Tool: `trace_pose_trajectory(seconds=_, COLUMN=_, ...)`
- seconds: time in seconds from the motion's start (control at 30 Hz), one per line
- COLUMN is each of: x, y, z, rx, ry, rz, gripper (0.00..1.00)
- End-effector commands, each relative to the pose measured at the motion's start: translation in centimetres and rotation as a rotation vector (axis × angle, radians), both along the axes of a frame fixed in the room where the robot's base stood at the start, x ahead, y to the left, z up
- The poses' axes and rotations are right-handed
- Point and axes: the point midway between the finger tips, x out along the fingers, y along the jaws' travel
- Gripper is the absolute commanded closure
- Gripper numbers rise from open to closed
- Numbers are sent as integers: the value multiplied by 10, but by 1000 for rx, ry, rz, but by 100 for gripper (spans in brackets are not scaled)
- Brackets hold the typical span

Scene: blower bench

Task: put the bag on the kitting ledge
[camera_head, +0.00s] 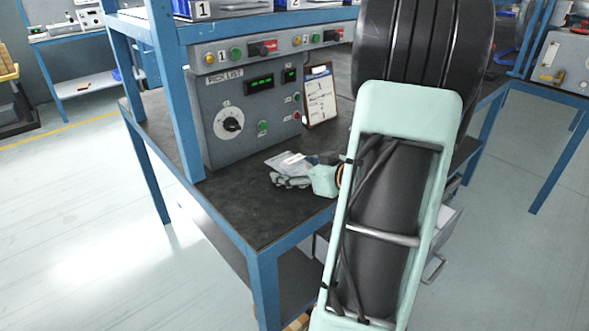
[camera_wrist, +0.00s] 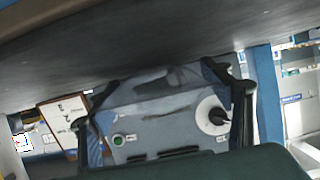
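A clear bag with pale grey contents (camera_head: 286,160) lies on the dark bench top, in front of the grey control box. In the wrist view a greyish, see-through shape that looks like the bag (camera_wrist: 155,86) shows between the fingers. My gripper (camera_head: 308,176) is low over the bench beside the bag, partly hidden by my arm. In the wrist view the two dark fingers of my gripper (camera_wrist: 163,112) stand wide apart. Whether either finger touches the bag is unclear. No surface is clearly marked as the kitting ledge.
The control box (camera_head: 205,125) with a knob and displays stands behind the bag. A clipboard (camera_head: 320,96) leans beside it. Blue bins (camera_head: 225,8) sit on the shelf above. A blue post (camera_head: 176,100) rises at the left. The bench front (camera_head: 250,215) is clear.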

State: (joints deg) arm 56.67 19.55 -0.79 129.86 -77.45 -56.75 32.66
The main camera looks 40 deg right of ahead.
Motion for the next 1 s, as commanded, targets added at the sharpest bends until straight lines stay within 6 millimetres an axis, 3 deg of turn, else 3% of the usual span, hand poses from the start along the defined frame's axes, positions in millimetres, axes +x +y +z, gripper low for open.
trace_pose_trajectory(seconds=0.37, x=-2, y=-1, z=5, rx=-1, ry=-1, rz=-1, gripper=24)
trace_pose_trajectory(seconds=0.8, x=-80, y=-7, z=40, rx=-2, ry=0, rz=-4, gripper=24)
trace_pose_trajectory(seconds=1.0, x=-104, y=-9, z=48, rx=-1, ry=0, rz=-2, gripper=24)
